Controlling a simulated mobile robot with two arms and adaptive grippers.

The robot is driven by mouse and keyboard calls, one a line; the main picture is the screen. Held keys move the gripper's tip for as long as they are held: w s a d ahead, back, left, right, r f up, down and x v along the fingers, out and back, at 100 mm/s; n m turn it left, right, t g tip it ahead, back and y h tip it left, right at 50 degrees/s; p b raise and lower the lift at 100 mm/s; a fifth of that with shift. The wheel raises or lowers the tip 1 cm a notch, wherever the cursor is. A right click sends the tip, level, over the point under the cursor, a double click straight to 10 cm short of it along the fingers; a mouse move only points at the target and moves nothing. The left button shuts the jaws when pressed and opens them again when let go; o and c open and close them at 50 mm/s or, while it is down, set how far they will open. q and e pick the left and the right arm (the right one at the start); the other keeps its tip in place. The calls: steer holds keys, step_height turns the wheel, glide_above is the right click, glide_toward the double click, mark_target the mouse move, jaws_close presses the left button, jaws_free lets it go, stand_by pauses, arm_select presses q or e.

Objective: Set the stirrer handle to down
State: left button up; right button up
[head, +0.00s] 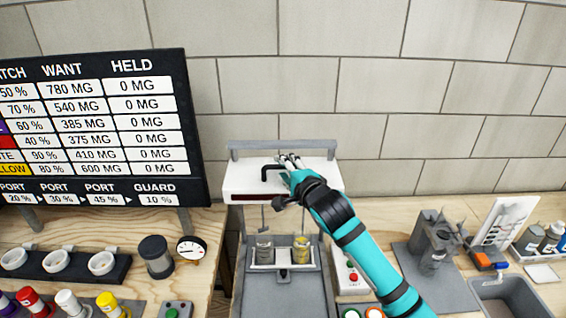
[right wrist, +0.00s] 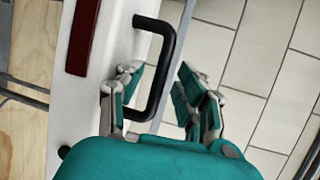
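The stirrer is a white-topped unit (head: 245,178) in the middle of the head view, with a dark red strip on its front. Its black handle (head: 267,171) sticks out from the white head; in the right wrist view it is a black bent bar (right wrist: 167,62). My right gripper (head: 290,161) is at the handle. In the right wrist view its fingers (right wrist: 158,96) are apart, one on each side of the bar, with visible gaps. Two beakers, one greyish (head: 264,249) and one yellow (head: 301,249), stand below the head. My left gripper is not in view.
A dark board (head: 95,125) with numbers stands at the left. A gauge (head: 191,249), a dark jar (head: 156,256) and a rack of white cups (head: 58,262) are below it. A grey device (head: 435,245) and a sink (head: 505,297) are at the right. A tiled wall is behind.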

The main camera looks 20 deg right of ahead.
steer(key=shift+x, duration=0.75)
steer(key=shift+c, duration=0.2)
jaws_close()
